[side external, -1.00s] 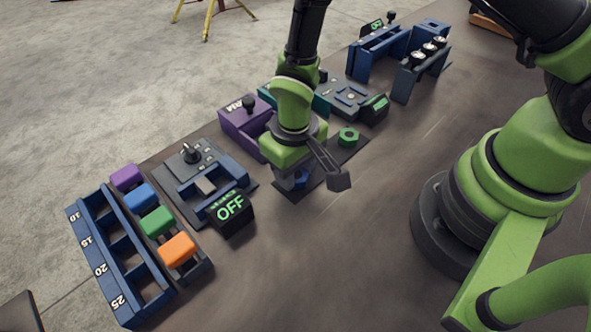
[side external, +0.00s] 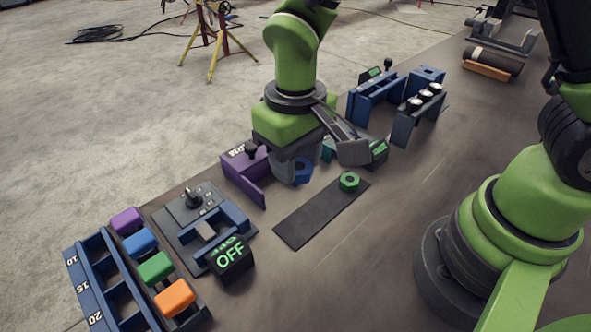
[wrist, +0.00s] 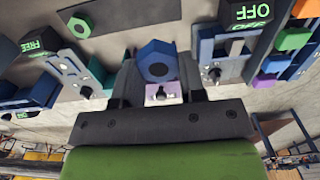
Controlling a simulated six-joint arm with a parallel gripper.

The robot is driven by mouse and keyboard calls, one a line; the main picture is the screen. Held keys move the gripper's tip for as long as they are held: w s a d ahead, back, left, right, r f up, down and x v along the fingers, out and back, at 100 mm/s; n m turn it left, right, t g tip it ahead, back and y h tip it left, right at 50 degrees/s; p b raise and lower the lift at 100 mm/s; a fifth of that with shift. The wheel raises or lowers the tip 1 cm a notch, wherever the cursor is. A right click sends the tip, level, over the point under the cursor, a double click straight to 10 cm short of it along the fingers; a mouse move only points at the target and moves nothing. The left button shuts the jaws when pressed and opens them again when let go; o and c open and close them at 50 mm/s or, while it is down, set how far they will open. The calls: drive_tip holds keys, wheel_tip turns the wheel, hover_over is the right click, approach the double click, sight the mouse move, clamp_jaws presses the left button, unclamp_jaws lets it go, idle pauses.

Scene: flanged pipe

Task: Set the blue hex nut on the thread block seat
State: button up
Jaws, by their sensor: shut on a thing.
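The blue hex nut (side external: 303,171) is held by my gripper (side external: 318,163), above the table between the dark mat and the purple fixture. I cannot tell for sure which part is the thread block seat. My gripper hides part of a teal piece (side external: 327,151) behind it.
A green hex nut (side external: 349,181) lies on the dark mat (side external: 305,219); the rest of the mat is bare. An OFF display (side external: 231,257) and lever fixture (side external: 194,204) stand at left. Blue and grey stands (side external: 375,98) are behind right. The table right of the mat is clear.

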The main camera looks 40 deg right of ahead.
drive_tip(key=shift+r, duration=0.2)
drive_tip(key=w+d+f+m, duration=0.2)
drive_tip(key=d+m, duration=0.2)
drive_tip(key=d, duration=0.4)
drive_tip(key=w+d+f+m, duration=0.2)
drive_tip(key=d+f+m, duration=0.1)
drive_tip(key=d, duration=0.5)
drive_tip(key=w+d+f+m, duration=0.2)
drive_tip(key=d+m, duration=0.3)
drive_tip(key=d, duration=0.3)
drive_tip(key=shift+w+f, duration=0.25)
drive_tip(key=shift+w, duration=0.1)
drive_tip(key=shift+f, duration=0.15)
drive_tip(key=shift+f, duration=1.1)
drive_tip(key=shift+f, duration=0.45)
drive_tip(key=o, duration=1.3)
